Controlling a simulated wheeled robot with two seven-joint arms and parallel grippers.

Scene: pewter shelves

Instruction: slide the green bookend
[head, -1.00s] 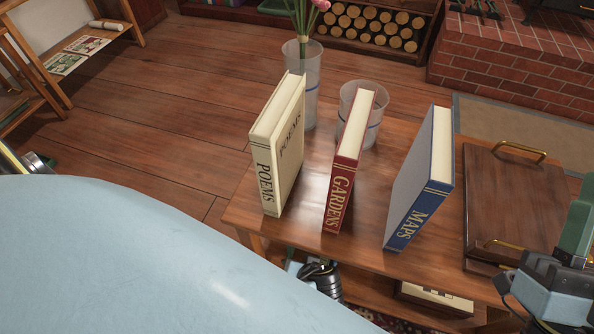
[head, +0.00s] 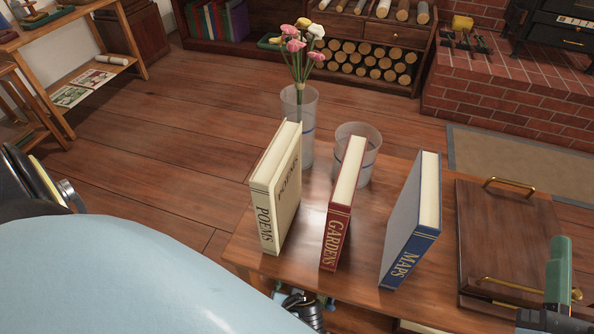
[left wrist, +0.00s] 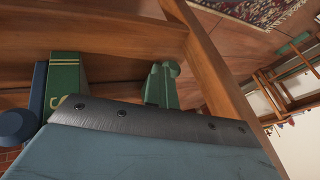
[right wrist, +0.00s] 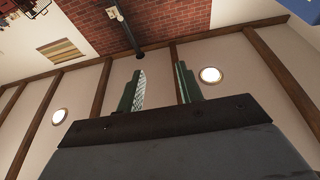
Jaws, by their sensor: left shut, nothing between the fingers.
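In the left wrist view a green book-like block (left wrist: 65,75) with gold bands and part of a gold letter stands at the left inside the wooden shelf. I cannot make out a separate green bookend. My left gripper (left wrist: 163,75) is shut, with nothing between its green fingers, to the right of the green block and apart from it. In the head view my left wrist shows at the table's front edge, and its fingers are hidden below the top. My right gripper (right wrist: 159,85) is open and empty, its fingers pointing up toward the ceiling.
On the tabletop (head: 350,265) stand a cream book (head: 277,190), a red book (head: 340,205), a blue book (head: 410,220), a flower vase (head: 299,110), a clear tumbler (head: 371,150) and a wooden tray (head: 505,235). Wooden shelf boards (left wrist: 100,38) lie close to my left gripper.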

